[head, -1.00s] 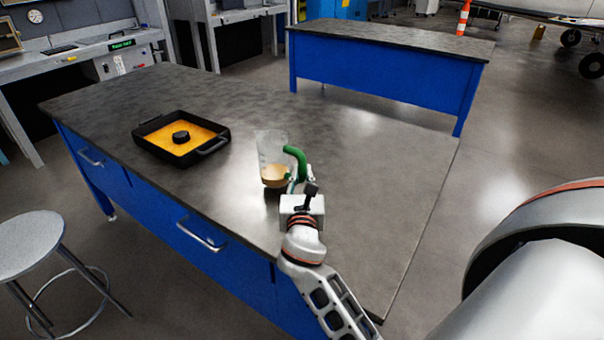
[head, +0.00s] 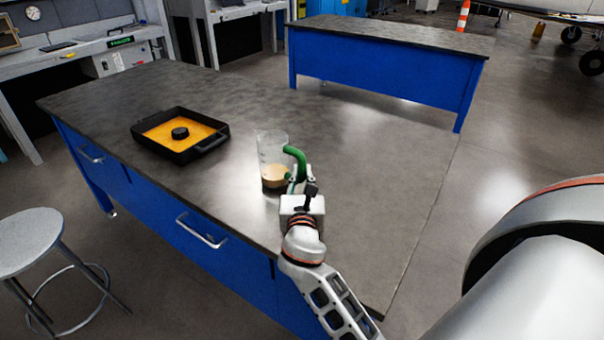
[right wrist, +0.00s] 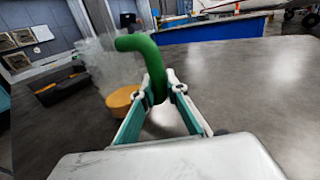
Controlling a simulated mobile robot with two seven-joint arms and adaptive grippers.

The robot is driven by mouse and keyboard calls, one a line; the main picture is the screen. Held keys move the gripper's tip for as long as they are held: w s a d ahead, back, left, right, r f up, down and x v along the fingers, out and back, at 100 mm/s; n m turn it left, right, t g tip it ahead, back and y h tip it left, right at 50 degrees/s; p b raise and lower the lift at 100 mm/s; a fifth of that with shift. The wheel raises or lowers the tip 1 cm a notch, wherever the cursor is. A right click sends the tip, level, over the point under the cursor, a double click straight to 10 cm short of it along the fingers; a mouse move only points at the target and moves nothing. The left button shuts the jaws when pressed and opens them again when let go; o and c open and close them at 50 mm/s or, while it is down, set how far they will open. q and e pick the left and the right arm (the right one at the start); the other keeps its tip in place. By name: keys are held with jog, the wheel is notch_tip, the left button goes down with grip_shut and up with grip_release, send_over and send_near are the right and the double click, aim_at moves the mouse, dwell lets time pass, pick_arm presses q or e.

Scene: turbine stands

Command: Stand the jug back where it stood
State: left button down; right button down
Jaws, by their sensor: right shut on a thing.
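The jug (head: 272,152) is clear, with a green handle (head: 297,158) and a tan layer of contents at its bottom. It looks upright over the near part of the dark tabletop; I cannot tell whether its base touches the top. My right gripper (head: 300,182) is shut on the green handle, on the jug's near right side. In the right wrist view the handle (right wrist: 142,50) rises between the two fingers (right wrist: 160,96), and the jug's clear body (right wrist: 108,66) is blurred behind it. My left gripper is not in view.
A black tray (head: 212,144) with an orange inside and a black knob-like piece (head: 180,133) sits left of the jug. The tabletop (head: 370,165) right of the jug is clear. A stool (head: 30,240) stands at left, and another blue bench (head: 385,78) stands behind.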

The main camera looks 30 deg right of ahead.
jog(key=c, duration=1.9)
grip_release()
jog(key=shift+o, duration=0.7)
jog(key=shift+p+v, duration=0.6)
jog(key=shift+v, duration=2.95)
